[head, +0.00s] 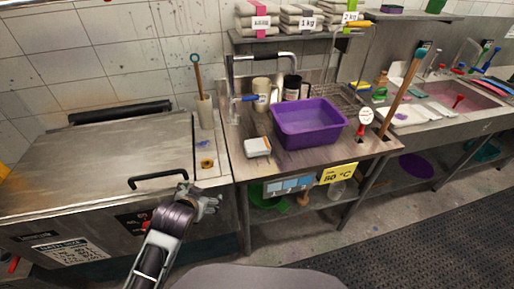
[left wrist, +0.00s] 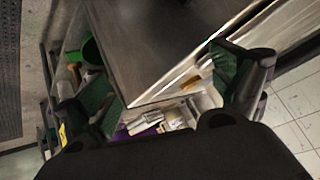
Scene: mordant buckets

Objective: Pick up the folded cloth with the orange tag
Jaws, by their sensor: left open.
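My left gripper (head: 207,203) is open and empty in front of the steel counter's front edge, low and far from the shelf. In the left wrist view its two fingers (left wrist: 168,92) are spread with nothing gripped. My right gripper is not in view.
A steel lidded unit (head: 100,165) with a black handle is at left. A sink (head: 460,95) is at right. A wooden-handled tool (head: 403,90) leans upright.

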